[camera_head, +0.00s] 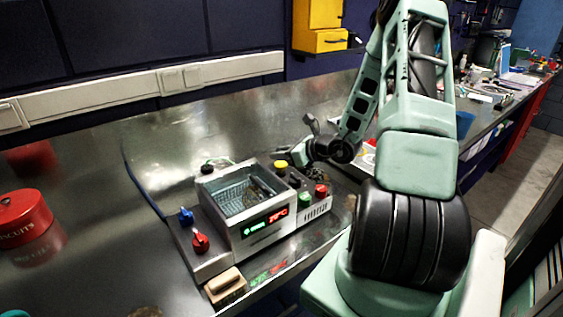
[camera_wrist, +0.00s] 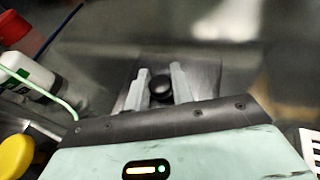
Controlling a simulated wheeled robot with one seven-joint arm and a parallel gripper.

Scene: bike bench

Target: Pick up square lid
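The square lid (camera_wrist: 207,80) is a grey metal plate with a round black knob (camera_wrist: 160,88), in the middle of the wrist view. My gripper (camera_wrist: 160,80) has its two pale fingers apart, one on each side of the knob. I cannot tell whether they touch it. In the head view, my gripper (camera_head: 311,126) is low over the bench, just behind and to the right of the open metal basin. The lid cannot be made out clearly there. My fingers cover part of the lid in the wrist view.
The metal bench (camera_head: 110,165) carries a control unit with an open basin (camera_head: 243,190), coloured knobs and a lit display. A wooden-topped block (camera_head: 226,286) sits at its front. A red biscuit tin (camera_head: 24,216) stands at left. A yellow box (camera_head: 319,25) hangs on the wall.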

